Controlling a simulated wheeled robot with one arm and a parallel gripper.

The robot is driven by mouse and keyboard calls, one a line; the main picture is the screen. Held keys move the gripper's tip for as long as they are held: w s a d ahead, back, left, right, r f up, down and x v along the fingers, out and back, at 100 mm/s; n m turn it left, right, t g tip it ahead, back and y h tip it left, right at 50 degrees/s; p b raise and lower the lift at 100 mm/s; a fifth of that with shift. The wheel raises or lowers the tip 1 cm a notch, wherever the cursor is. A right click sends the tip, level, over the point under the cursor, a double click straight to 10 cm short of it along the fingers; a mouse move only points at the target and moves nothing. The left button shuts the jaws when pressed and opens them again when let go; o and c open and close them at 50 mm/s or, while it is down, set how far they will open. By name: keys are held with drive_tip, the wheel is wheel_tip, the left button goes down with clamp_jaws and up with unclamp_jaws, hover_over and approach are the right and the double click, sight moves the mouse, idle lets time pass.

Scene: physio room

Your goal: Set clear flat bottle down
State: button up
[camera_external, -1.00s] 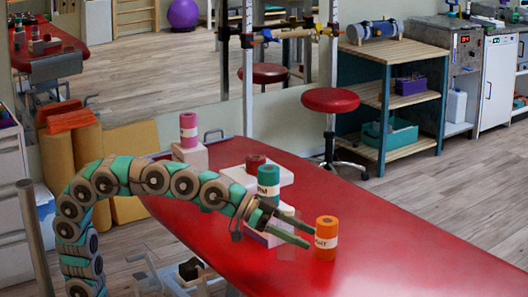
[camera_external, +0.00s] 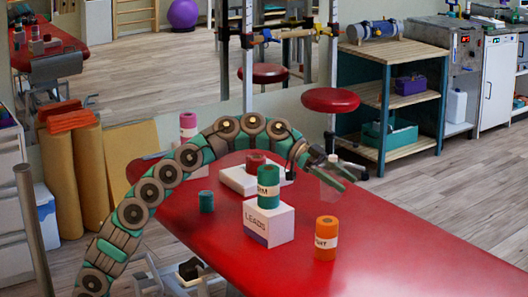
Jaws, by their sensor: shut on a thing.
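My gripper (camera_external: 344,179) is at the end of my arched arm, over the far right side of the red treatment table (camera_external: 400,245). It is shut on the clear flat bottle (camera_external: 331,182), which shows only as a faint, see-through shape at the fingers. The fingers point right and slightly down. I cannot tell whether the bottle touches the red top or hangs just above it.
An orange roll (camera_external: 326,238) stands nearer the front. A green roll (camera_external: 268,187) sits on the white LEADS box (camera_external: 268,224). A red roll (camera_external: 256,162) is on a white block (camera_external: 238,180). A small teal roll (camera_external: 206,201) stands left. The table's right part is clear.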

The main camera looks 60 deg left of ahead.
drive_tip(key=w+a+f+p, duration=0.1)
drive_tip(key=w+a, duration=0.2)
drive_tip(key=a, duration=0.5)
drive_tip(key=w+a+f+p, duration=0.1)
drive_tip(key=w+a, duration=0.1)
drive_tip(key=a, duration=0.7)
drive_tip(key=shift+f+b, duration=0.55)
drive_tip(key=shift+f, duration=4.6)
drive_tip(key=shift+f+b, duration=0.2)
drive_tip(key=shift+b, duration=0.1)
drive_tip(key=o, duration=1.3)
drive_tip(key=shift+r, duration=0.1)
drive_tip(key=shift+r, duration=0.15)
drive_tip(key=shift+a, duration=0.2)
drive_tip(key=b+v, duration=0.1)
drive_tip(key=v, duration=1)
drive_tip(key=shift+s+a+r, duration=0.15)
drive_tip(key=shift+a+r, duration=0.05)
drive_tip(key=shift+a, duration=0.05)
